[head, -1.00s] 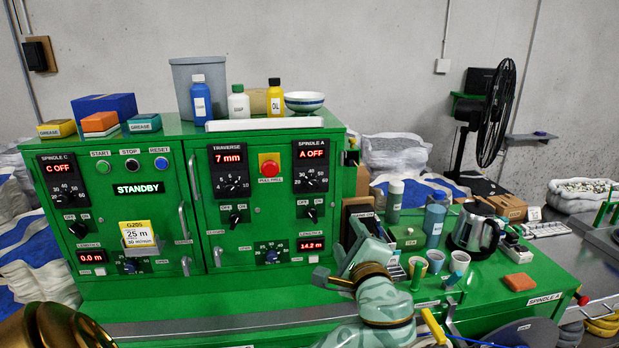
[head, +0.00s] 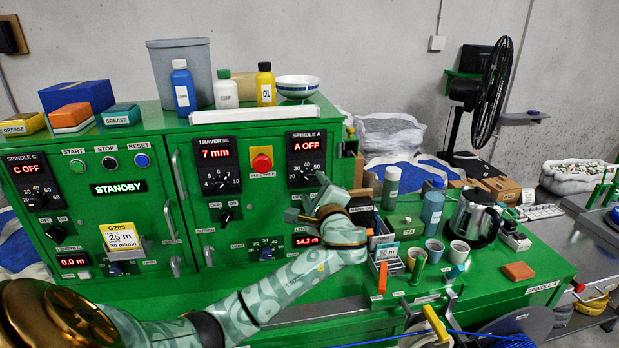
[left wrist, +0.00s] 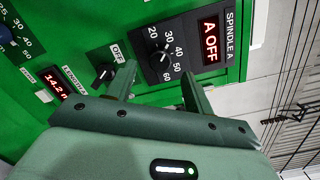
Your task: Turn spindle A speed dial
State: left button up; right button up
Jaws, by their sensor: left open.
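The spindle A speed dial (head: 305,173) is a black knob on a black scale plate below the red "A OFF" display (head: 306,146). In the left wrist view the dial (left wrist: 158,53) shows clear, with numbers around it. My left gripper (head: 306,198) is open and empty, just below the dial in the head view. In the left wrist view its two fingertips (left wrist: 158,74) lie apart on either side of the dial's line, and no contact with the knob shows. The OFF switch (left wrist: 103,74) shows beside one finger. My right gripper is not in view.
The length display (head: 306,240) and a blue knob (head: 266,252) sit low on the same panel. The red stop button (head: 262,160) is left of the dial. Cups, bottles and a kettle (head: 474,218) crowd the green bench at right. Bottles and a bowl (head: 297,87) stand on top.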

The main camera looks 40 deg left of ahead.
aim_at(309, 181)
pick_arm(q)
jog(key=shift+x, duration=2.3)
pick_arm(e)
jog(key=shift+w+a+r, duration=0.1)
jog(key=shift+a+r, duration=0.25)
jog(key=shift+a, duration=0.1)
pick_arm(q)
jog(key=shift+d, duration=0.1)
jog(key=c, duration=1)
jog(key=shift+o, duration=0.2)
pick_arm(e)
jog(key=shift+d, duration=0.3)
pick_arm(q)
jog(key=shift+f, duration=0.1)
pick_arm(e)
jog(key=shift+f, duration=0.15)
pick_arm(q)
jog(key=n+b, duration=0.1)
jog(key=n, duration=0.2)
jog(key=shift+n, duration=0.4)
jog(key=n+b, duration=0.2)
jog(key=n, duration=0.2)
jog(key=shift+n+h, duration=0.3)
jog(key=shift+h, duration=0.1)
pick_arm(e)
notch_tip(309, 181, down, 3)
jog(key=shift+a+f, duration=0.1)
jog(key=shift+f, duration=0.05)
